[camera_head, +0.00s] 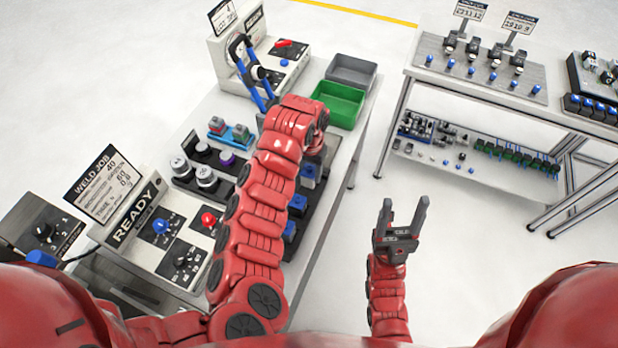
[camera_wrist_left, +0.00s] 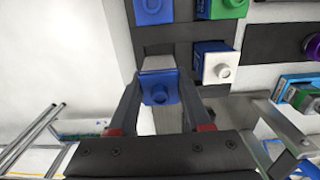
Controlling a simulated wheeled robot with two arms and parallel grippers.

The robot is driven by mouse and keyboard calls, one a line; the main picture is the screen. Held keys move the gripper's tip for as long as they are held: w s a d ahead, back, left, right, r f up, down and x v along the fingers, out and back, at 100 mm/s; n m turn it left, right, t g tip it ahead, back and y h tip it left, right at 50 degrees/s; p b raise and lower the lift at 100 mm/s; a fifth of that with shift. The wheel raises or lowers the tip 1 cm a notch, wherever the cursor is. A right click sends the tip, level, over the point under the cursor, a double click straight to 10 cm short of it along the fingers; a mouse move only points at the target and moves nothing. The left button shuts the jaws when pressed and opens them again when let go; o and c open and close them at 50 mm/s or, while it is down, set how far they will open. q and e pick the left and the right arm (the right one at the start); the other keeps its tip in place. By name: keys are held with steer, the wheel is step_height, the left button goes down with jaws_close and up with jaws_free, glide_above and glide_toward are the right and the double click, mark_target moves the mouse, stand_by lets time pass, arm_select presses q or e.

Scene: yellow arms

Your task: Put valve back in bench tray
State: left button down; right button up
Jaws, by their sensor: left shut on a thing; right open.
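My left gripper (camera_head: 318,146) hangs over the dark bench tray (camera_head: 322,188), partly hidden by its own arm. In the left wrist view the gripper (camera_wrist_left: 158,103) is shut on a valve (camera_wrist_left: 158,88) with a blue face and a grey top part. The valve is at the edge of the black tray (camera_wrist_left: 182,30); I cannot tell whether it touches it. Other blocks sit in the tray: a blue one (camera_wrist_left: 152,12), a green one (camera_wrist_left: 221,8) and a white-faced one (camera_wrist_left: 217,66). My right gripper (camera_head: 403,208) is open and empty over the floor, right of the bench.
Green (camera_head: 340,104) and grey (camera_head: 352,70) bins stand at the bench's far end. A weld panel (camera_head: 165,240) and a black holder with round knobs (camera_head: 200,172) are left of my arm. A second table (camera_head: 480,85) stands right, with clear floor between.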

mark_target(309, 180)
arm_select(q)
steer(key=shift+s+f, duration=0.15)
steer(key=shift+f, duration=0.25)
step_height(309, 180, down, 2)
steer(key=shift+f+p, duration=0.1)
steer(key=shift+p, duration=0.5)
steer(key=shift+f, duration=0.25)
steer(key=shift+c, duration=1.7)
jaws_free()
steer(key=shift+f, duration=0.1)
